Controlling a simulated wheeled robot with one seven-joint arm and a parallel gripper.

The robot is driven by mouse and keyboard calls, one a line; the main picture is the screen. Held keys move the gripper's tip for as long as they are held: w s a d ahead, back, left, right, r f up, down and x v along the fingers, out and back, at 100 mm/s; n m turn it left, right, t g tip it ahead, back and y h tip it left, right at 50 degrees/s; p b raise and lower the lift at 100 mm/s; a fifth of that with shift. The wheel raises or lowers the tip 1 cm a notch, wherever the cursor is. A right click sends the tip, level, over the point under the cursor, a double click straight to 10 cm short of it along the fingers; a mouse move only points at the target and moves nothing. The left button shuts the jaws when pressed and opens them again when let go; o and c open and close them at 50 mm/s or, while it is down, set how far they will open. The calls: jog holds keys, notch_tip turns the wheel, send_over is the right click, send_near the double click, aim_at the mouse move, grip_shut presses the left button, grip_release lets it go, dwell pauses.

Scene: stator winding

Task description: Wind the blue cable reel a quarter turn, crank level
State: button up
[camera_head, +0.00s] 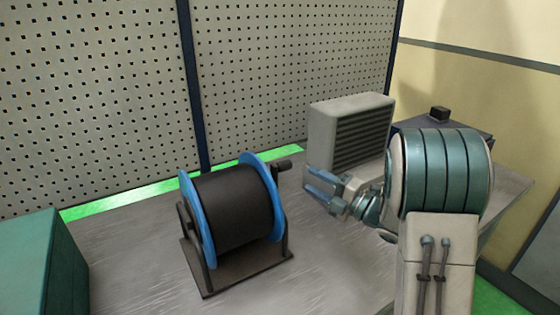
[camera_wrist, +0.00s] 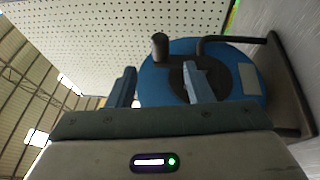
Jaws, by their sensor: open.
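The blue cable reel (camera_head: 202,225) has blue end discs and a black wound drum, held in a dark stand on the grey bench. Its dark crank knob (camera_head: 284,164) sticks out at the upper right of the right disc. My gripper (camera_head: 318,190) is in the air to the right of the reel, apart from it, with its fingers pointing toward it. In the wrist view my gripper (camera_wrist: 160,85) is open and empty. There the disc (camera_wrist: 240,88) fills the upper right and the crank knob (camera_wrist: 160,46) shows beyond the fingers, in the gap between them. My fingers hide part of the disc.
A grey vented box (camera_head: 350,130) stands behind my gripper, and a dark blue box (camera_head: 465,138) stands at the back right. A teal box (camera_head: 45,265) is at the lower left. A perforated panel wall (camera_head: 100,90) closes off the back. The bench (camera_head: 330,265) is clear in front.

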aim_at(279, 163)
jog(key=p+x, duration=0.3)
jog(key=x, duration=0.9)
jog(key=shift+s, duration=0.1)
grip_shut()
